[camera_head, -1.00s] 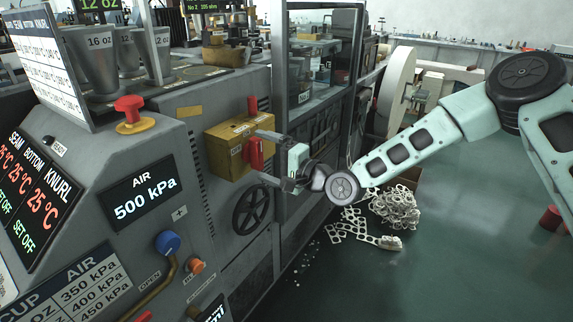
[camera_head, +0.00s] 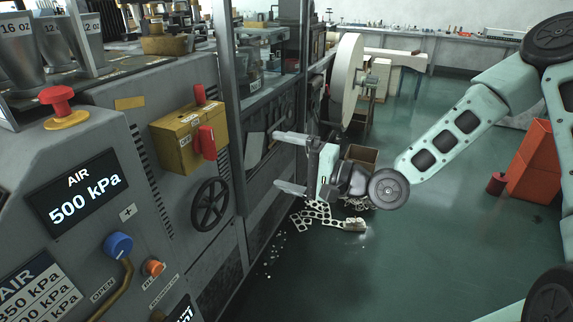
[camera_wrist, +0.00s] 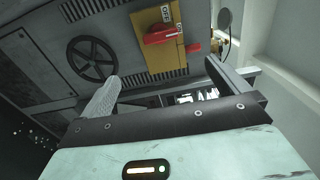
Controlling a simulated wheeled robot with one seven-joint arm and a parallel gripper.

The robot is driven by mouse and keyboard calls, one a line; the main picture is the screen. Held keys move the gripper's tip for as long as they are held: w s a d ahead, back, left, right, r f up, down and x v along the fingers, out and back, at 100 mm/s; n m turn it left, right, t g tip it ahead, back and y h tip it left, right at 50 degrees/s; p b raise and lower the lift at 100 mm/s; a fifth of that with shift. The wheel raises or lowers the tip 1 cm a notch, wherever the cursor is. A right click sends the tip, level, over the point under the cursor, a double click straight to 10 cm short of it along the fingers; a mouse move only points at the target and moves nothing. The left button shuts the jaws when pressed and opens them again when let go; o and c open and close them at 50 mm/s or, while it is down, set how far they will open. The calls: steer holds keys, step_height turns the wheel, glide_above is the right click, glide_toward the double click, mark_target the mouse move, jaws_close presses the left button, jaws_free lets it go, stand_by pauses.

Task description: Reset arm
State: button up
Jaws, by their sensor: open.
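My gripper (camera_head: 283,161) is open and empty in the head view. Its two fingers point left toward the front of the machine, to the right of the yellow switch box (camera_head: 187,138) and the black handwheel (camera_head: 210,204). The wrist view shows the two spread fingers (camera_wrist: 172,88) with nothing between them that they hold. Beyond them in that view are the yellow box with its red handle (camera_wrist: 160,38) and the handwheel (camera_wrist: 92,59) on the grey panel.
The grey machine (camera_head: 150,215) fills the left, with a red stop button (camera_head: 64,105) and a blue knob (camera_head: 118,245). Punched scrap strips (camera_head: 325,216) lie on the floor below my gripper. An orange-red bin (camera_head: 535,163) stands at the right. The green floor (camera_head: 420,255) between is largely clear.

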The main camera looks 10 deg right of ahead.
stand_by(0.3)
steer(key=s+a+f+n+g+h, duration=0.3)
steer(key=s+f+n+g+h, duration=0.55)
steer(key=s, duration=0.25)
steer(key=s+d+r+n+g+h, duration=0.1)
steer(key=s+d+r+n+h, duration=0.1)
steer(key=s, duration=0.6)
steer(key=s+d+r+n+g+h, duration=0.1)
steer(key=s+d+r+n+h, duration=0.1)
steer(key=s+r+n, duration=0.3)
steer(key=s+r+h, duration=0.1)
steer(key=s+r, duration=0.1)
steer(key=s, duration=0.2)
